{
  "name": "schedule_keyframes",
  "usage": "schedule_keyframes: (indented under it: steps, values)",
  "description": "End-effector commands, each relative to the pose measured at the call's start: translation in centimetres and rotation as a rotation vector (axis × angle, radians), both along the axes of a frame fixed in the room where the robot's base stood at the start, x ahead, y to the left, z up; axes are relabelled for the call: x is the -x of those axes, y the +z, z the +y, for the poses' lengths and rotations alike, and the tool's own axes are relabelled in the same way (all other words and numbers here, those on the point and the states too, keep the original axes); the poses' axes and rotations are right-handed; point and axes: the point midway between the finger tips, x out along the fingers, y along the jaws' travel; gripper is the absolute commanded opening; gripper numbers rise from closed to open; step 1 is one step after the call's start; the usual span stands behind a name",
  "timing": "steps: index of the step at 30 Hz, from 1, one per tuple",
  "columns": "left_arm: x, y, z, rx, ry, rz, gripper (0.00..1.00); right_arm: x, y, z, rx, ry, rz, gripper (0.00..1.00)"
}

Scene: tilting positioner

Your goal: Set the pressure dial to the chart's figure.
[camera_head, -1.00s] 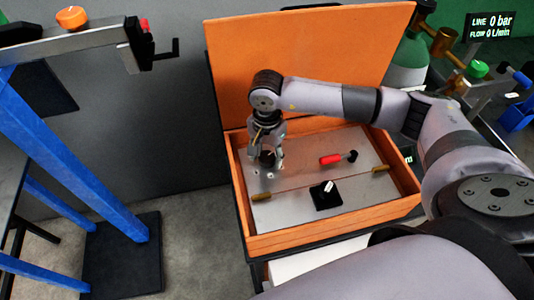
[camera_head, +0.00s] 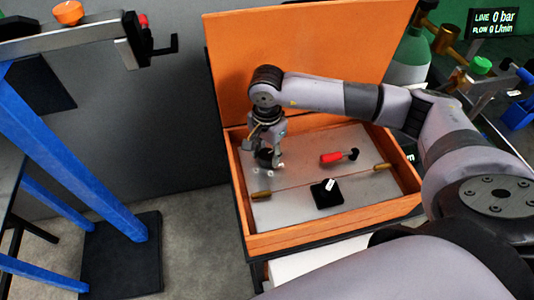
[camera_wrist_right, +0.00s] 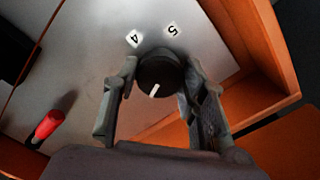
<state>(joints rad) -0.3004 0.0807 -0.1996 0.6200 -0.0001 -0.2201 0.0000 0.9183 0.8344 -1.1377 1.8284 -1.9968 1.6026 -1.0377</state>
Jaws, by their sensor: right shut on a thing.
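The pressure dial (camera_wrist_right: 160,72) is a round black knob with a white pointer mark on a grey panel (camera_head: 305,165) inside an orange box. In the right wrist view its mark points down toward my palm. The figures 4 (camera_wrist_right: 134,39) and 5 (camera_wrist_right: 172,29) show upside down beyond the dial, on the side away from the mark. My right gripper (camera_wrist_right: 160,78) has a finger on each side of the dial and is shut on it. In the head view my right gripper (camera_head: 269,157) mostly hides the dial. No chart can be made out. My left gripper is not in view.
A red handle (camera_head: 332,158) and a black square-based knob (camera_head: 327,194) stand on the panel to the right. The box's orange lid (camera_head: 310,60) stands open behind. A display (camera_head: 491,22) reads line 0 bar, flow 0 L/min. A blue-legged stand (camera_head: 75,150) is at left.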

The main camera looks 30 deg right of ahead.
Motion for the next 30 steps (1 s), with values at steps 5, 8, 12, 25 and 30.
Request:
schedule_keyframes:
  steps: [5,8,12,25,30]
  values:
    - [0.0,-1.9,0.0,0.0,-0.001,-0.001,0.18,-0.1,-0.4,0.0,-0.001,-0.144,-0.004,0.11]
    - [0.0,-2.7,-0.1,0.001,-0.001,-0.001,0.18,-0.1,-0.4,0.0,-0.001,-0.24,-0.004,0.11]
    - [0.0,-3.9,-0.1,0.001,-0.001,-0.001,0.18,-0.1,-0.3,0.0,0.0,-0.372,-0.004,0.11]
    - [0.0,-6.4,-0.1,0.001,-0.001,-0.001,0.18,-0.1,-0.2,0.0,0.0,-0.732,-0.004,0.11]
    - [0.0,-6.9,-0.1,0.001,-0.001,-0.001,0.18,-0.1,-0.1,0.0,0.0,-0.824,-0.003,0.11]
